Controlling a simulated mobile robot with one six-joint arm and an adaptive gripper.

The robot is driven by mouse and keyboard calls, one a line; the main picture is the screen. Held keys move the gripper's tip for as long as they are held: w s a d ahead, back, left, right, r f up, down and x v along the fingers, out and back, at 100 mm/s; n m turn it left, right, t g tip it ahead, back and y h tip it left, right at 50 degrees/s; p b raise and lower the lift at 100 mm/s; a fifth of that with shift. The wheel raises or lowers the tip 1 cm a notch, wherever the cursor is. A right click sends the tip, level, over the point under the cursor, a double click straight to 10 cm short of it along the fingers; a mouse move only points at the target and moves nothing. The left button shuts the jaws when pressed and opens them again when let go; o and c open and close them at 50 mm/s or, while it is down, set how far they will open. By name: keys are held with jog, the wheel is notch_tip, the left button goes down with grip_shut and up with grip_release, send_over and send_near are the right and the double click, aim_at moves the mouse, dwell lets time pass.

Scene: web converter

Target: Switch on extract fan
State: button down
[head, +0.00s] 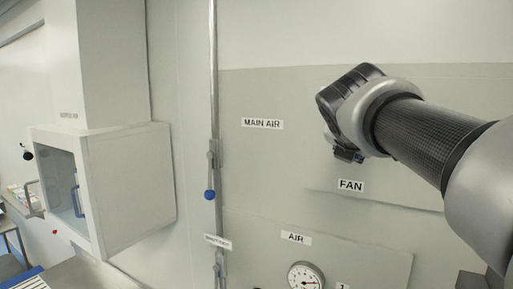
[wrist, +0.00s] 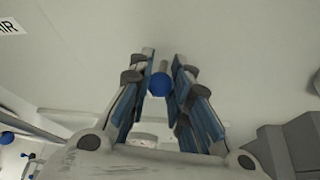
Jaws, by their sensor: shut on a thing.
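The wrist view shows my gripper (wrist: 163,68) with its fingers closed around a blue ball knob (wrist: 159,86), close to the pale wall panel. A short grey stem shows just beyond the knob. In the head view the FAN label (head: 351,186) is on the grey panel (head: 320,197), just below my wrist (head: 345,105). The knob and my fingertips are hidden there behind my arm, so the fan control cannot be seen in that view.
A vertical pipe with a blue-knobbed valve (head: 210,194) runs left of the MAIN AIR label (head: 262,123). An AIR label (head: 296,238) and round gauge (head: 306,277) are lower down. A white box cabinet (head: 125,185) juts out at left.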

jog(key=shift+r+g, duration=0.35)
jog(key=shift+g, duration=0.05)
dwell(0.4)
jog(key=c, duration=1.4)
grip_release()
jog(key=shift+f, duration=0.15)
jog(key=shift+c, duration=0.2)
jog(key=v, duration=1.2)
jog(key=shift+d, duration=0.2)
